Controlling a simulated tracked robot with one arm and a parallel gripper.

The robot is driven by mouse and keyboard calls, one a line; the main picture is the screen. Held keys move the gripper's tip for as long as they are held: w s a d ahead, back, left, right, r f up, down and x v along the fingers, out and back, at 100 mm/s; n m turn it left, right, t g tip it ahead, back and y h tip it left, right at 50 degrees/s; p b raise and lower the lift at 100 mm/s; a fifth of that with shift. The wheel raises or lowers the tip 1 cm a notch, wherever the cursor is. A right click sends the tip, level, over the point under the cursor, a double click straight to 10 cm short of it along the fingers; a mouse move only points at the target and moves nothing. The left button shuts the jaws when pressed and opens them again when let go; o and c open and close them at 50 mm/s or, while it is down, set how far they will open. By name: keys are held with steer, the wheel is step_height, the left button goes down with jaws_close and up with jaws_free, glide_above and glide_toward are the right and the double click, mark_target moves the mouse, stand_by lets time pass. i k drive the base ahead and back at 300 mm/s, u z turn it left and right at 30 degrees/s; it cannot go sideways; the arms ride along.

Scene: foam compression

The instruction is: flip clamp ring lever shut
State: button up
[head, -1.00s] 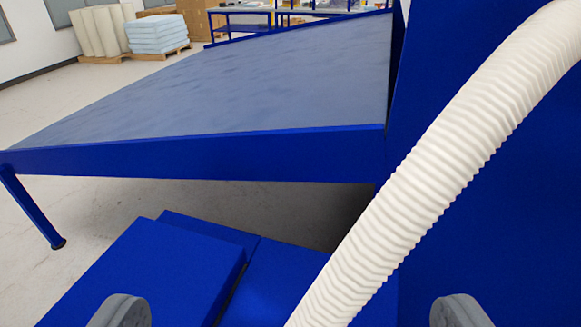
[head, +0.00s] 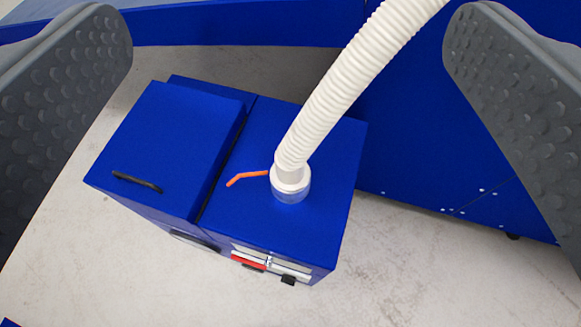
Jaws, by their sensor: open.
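A small orange lever (head: 246,176) sticks out to the left from the clamp ring (head: 290,183) on top of a blue box-shaped unit (head: 322,150). The ring sits around the lower end of a white ribbed hose (head: 345,85). The lever has a bend, and its outer end stands clear of the ring. My gripper (head: 290,45) is open, with one grey dimpled finger at the left edge and the other at the right. The hose passes between the fingers in the picture. The lever and ring lie below the fingertips, and nothing is held.
A second blue box (head: 170,140) with a black handle (head: 137,182) stands against the unit's left side. A red and light panel (head: 265,262) is on the unit's front. A blue machine wall (head: 420,165) rises at right. Bare floor (head: 130,270) lies in front.

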mark_target(243, 176)
steer(key=k, duration=0.55)
steer(key=u, duration=0.5)
steer(key=i, duration=1.25)
steer(key=z, duration=0.35)
